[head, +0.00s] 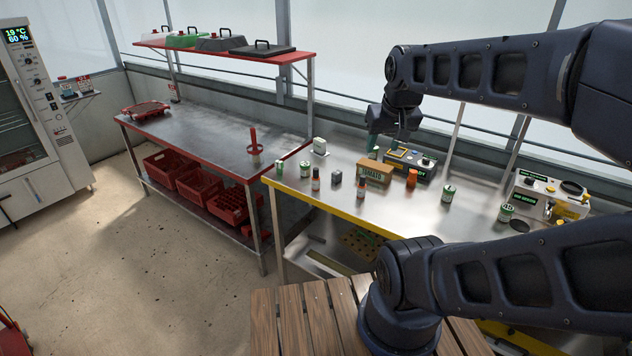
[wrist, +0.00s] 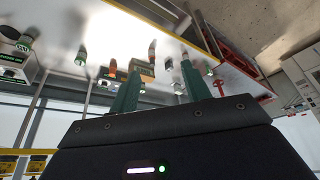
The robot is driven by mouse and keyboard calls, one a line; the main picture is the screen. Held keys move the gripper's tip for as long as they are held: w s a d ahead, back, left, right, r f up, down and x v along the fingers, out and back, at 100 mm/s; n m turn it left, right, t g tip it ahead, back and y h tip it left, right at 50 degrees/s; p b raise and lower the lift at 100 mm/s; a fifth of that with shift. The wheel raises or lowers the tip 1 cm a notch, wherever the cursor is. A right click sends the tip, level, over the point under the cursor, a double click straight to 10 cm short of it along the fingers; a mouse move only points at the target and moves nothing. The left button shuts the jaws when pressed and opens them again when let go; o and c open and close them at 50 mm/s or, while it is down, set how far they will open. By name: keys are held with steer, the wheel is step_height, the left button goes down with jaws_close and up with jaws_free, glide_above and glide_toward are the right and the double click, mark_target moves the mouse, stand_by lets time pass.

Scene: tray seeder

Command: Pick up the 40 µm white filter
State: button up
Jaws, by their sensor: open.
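Several small white-and-green canisters stand on the steel bench. One at the right, near the machine, has a dark label that seems to read 40 (head: 507,212); it also shows at the left of the wrist view (wrist: 25,43). Another canister (head: 449,193) stands left of it. Two more, a white one (head: 305,170) and one at the bench's left edge (head: 280,167), stand further left. I cannot read which is the 40 µm white filter for certain. My gripper (head: 388,148) is open and empty, raised above the bench's back, left of the labelled canister. Its green fingers show apart in the wrist view (wrist: 161,70).
A cardboard TOMATO box (head: 373,173), an orange jar (head: 411,178) and small bottles (head: 316,181) stand mid-bench. A red-edged bench (head: 205,133) adjoins at left.

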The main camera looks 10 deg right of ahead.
steer(key=m+g, duration=0.5)
steer(key=m, duration=1.5)
glide_above(316, 168)
step_height(316, 168, down, 21)
steer(key=shift+s+f, duration=0.1)
steer(key=shift+s, duration=0.05)
step_height(316, 168, down, 11)
steer(key=shift+r, duration=0.15)
steer(key=shift+c, duration=0.2)
